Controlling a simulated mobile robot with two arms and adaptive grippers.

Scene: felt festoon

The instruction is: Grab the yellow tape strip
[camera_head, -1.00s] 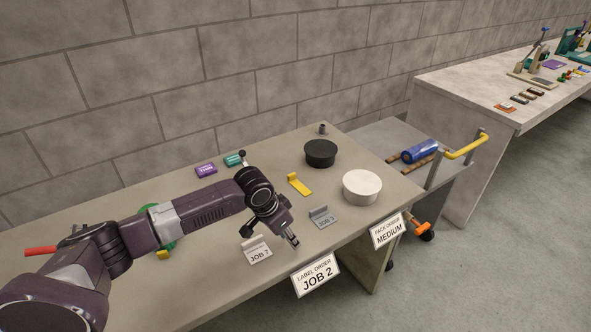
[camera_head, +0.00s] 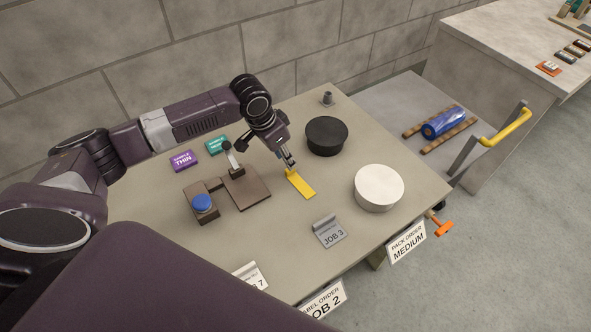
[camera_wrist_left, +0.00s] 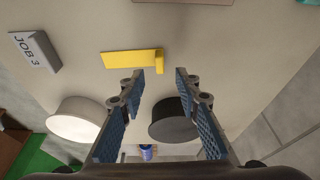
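The yellow tape strip (camera_head: 301,184) lies on the beige table, left of the black and white round containers. It has a raised tab at its far end. In the left wrist view the strip (camera_wrist_left: 130,58) lies just beyond my fingertips, with its tab roughly in line with the gap between them. My left gripper (camera_head: 288,164) points down at the tab end of the strip. In the wrist view its two fingers (camera_wrist_left: 160,76) are apart with nothing between them. I cannot tell whether they touch the tab. My right gripper is not in view.
A black round container (camera_head: 326,136) and a white one (camera_head: 379,187) stand to the right. A JOB 3 holder (camera_head: 330,232) is nearer the front edge. A brown device with a blue button (camera_head: 202,202) stands left. Purple (camera_head: 183,161) and teal (camera_head: 217,146) blocks lie behind.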

